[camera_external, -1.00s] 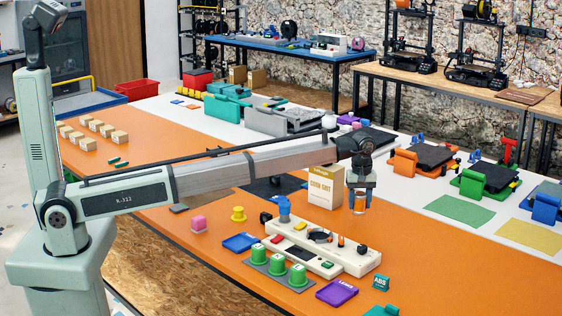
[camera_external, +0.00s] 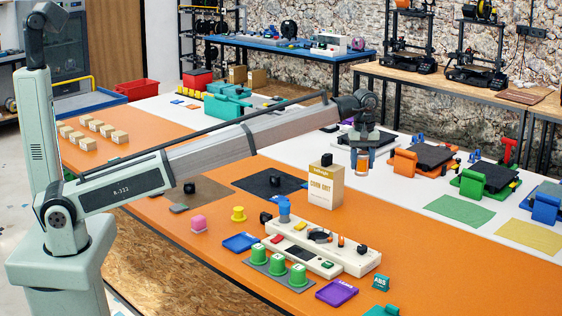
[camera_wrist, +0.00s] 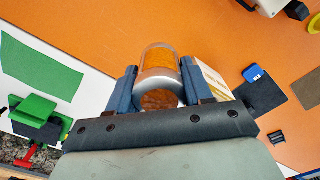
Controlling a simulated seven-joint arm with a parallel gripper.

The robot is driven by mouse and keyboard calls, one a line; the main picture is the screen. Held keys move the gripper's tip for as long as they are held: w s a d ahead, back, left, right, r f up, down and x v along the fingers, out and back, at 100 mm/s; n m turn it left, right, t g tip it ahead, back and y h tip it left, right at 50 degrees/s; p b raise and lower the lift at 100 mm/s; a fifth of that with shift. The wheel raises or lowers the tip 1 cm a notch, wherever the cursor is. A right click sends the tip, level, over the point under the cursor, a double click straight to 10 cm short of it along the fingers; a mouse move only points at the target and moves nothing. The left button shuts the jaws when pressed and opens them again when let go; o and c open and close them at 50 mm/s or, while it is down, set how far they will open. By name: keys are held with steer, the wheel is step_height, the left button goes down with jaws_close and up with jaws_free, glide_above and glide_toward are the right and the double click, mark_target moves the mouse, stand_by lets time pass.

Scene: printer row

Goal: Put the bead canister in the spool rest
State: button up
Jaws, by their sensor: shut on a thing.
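The bead canister, a clear cylinder with orange contents and a pale metallic band, shows in the wrist view (camera_wrist: 160,62) and small in the external view (camera_external: 362,161). My gripper (camera_external: 363,152) is shut on it; in the wrist view my gripper's blue-grey fingers (camera_wrist: 158,78) clasp it from both sides. The canister hangs clear above the table, behind the corn grit carton in the external view. I cannot tell for sure which fixture is the spool rest.
The corn grit carton (camera_external: 326,184) stands close below my gripper. Orange (camera_external: 402,163), green (camera_external: 470,184) and blue (camera_external: 545,208) fixtures line the white strip at right. A cream panel (camera_external: 320,246) and green caps (camera_external: 278,263) are in front. Open orange surface (camera_external: 410,225) lies at right.

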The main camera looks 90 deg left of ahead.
steer(key=r, duration=0.6)
steer(key=shift+s+a+r, duration=0.15)
steer(key=shift+a+r, duration=0.05)
steer(key=shift+a, duration=0.2)
steer(key=s+a+n, duration=0.2)
steer(key=s+a, duration=0.7)
steer(key=a, duration=0.4)
steer(key=s+a+n, duration=0.2)
steer(key=s+a, duration=0.6)
steer(key=a, duration=0.6)
steer(key=s+a+n, duration=0.2)
steer(key=s+a, duration=0.7)
steer(key=a, duration=0.4)
steer(key=s+a+n, duration=0.2)
steer(key=s+a, duration=0.8)
steer(key=s, duration=0.5)
steer(key=s+a+n, duration=0.3)
steer(key=s+a, duration=0.6)
steer(key=s, duration=0.6)
steer(key=shift+w+a+f, duration=0.1)
steer(key=shift+f, duration=5.2)
steer(key=shift+w+a+f, duration=0.1)
steer(key=shift+f, duration=5.2)
steer(key=shift+f, duration=0.15)
